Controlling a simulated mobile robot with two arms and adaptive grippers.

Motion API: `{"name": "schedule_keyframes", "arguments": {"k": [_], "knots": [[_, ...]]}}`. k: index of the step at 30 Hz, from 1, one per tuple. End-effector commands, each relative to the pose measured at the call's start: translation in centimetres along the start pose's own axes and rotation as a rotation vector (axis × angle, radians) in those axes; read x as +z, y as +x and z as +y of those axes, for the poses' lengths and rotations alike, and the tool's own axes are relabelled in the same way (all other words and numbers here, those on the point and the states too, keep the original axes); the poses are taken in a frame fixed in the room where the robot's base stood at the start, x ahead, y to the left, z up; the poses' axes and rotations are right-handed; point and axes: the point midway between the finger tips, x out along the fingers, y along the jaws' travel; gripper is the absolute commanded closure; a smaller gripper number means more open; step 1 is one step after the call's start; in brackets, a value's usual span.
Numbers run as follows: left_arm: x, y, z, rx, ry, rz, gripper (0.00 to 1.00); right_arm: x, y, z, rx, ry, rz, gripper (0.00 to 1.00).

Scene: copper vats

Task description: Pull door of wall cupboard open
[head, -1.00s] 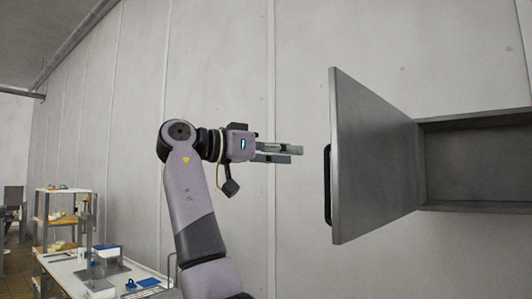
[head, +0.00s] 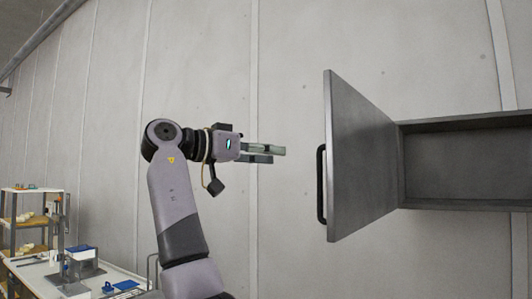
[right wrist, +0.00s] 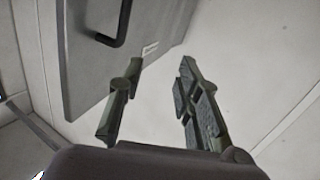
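The wall cupboard (head: 465,203) is a grey box on the wall at the right in the head view. Its grey door (head: 355,165) stands wide open, swung out to the left, and the cupboard's inside shows. A black bar handle (head: 321,185) is on the door's free edge. My right gripper (head: 272,153) is left of the door, apart from it and the handle, fingers pointing right. In the right wrist view its fingers (right wrist: 158,82) are spread with nothing between them. The door (right wrist: 85,65) and handle (right wrist: 119,27) show beyond them. My left gripper is out of view.
A white table (head: 35,275) with blue items and a shelf rack (head: 32,222) stand at the lower left. The pale panelled wall (head: 215,60) runs behind the arm. Free space lies between my right gripper and the door.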

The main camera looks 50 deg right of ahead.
Motion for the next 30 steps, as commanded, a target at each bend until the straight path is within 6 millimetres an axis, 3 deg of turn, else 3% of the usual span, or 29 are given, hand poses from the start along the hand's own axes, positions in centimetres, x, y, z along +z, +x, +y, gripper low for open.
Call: {"name": "schedule_keyframes", "arguments": {"k": [9,14,17,23,30], "knots": [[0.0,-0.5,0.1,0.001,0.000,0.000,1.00,0.0,0.0,0.0,0.000,0.000,0.000,0.69],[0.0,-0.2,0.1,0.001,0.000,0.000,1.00,0.3,-0.6,0.1,-0.008,-0.046,0.007,0.79],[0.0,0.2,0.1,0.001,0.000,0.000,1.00,1.0,-1.8,0.3,-0.027,-0.169,0.023,0.86],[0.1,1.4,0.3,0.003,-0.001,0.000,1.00,3.6,-5.0,1.6,-0.062,-0.598,0.073,0.99],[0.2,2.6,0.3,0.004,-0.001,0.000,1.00,7.6,-7.1,3.9,-0.073,-1.138,0.112,1.00]]}}
